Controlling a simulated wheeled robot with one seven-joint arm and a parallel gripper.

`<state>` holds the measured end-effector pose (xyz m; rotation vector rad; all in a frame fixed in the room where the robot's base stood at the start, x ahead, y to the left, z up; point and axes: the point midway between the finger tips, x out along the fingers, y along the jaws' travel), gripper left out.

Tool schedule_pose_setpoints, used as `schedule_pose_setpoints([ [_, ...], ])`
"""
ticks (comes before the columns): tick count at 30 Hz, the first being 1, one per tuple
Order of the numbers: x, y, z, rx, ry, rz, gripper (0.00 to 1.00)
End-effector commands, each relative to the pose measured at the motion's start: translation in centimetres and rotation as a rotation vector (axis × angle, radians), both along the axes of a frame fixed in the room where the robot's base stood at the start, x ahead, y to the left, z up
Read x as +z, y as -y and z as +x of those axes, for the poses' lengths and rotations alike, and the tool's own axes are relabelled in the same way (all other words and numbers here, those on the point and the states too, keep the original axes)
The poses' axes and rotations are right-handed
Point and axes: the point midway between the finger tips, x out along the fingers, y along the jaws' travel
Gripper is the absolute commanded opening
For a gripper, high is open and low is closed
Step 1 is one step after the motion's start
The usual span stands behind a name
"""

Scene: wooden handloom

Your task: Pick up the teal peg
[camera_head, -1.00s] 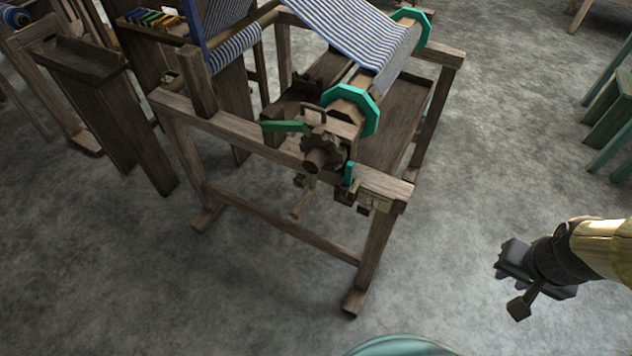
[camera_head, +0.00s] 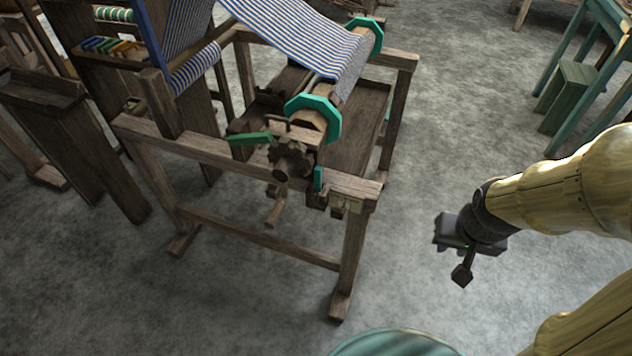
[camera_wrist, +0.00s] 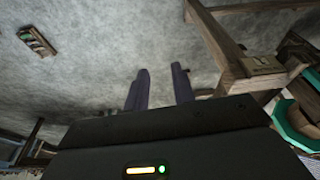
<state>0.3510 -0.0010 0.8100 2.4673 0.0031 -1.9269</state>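The teal peg (camera_head: 318,179) is a small upright piece at the front right corner of the wooden loom frame, beside the dark toothed wheel (camera_head: 291,160). My gripper (camera_head: 446,232) is to the right of the peg and lower in the head picture, clear of the loom. In the wrist view its two dark fingers (camera_wrist: 160,86) stand apart with only bare floor showing between them. I cannot make out the peg in the wrist view.
A green lever (camera_head: 250,138) and a teal octagonal ring (camera_head: 314,117) are close to the peg. The loom's front rail (camera_head: 215,152) runs leftward. A teal stool (camera_head: 573,97) stands at the back right. The floor between my gripper and the loom is clear.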

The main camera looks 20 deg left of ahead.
Motion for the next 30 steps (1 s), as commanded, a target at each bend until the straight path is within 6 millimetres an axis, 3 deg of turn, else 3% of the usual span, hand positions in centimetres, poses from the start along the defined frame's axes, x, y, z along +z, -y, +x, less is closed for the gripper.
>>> schedule_pose_setpoints([
  [5,0.9,1.3,3.9,0.088,0.106,-0.062,0.25],
  [10,2.4,1.4,10.8,0.294,0.308,-0.124,0.25],
  [15,3.5,-1.1,16.4,0.557,0.507,-0.098,0.25],
  [18,3.9,-3.5,18.3,0.719,0.603,-0.033,0.25],
  [23,4.0,-7.8,18.6,0.978,0.713,0.146,0.25],
  [27,4.0,-11.0,16.3,1.184,0.755,0.374,0.25],
  [30,4.1,-12.2,14.1,1.288,0.755,0.535,0.25],
])
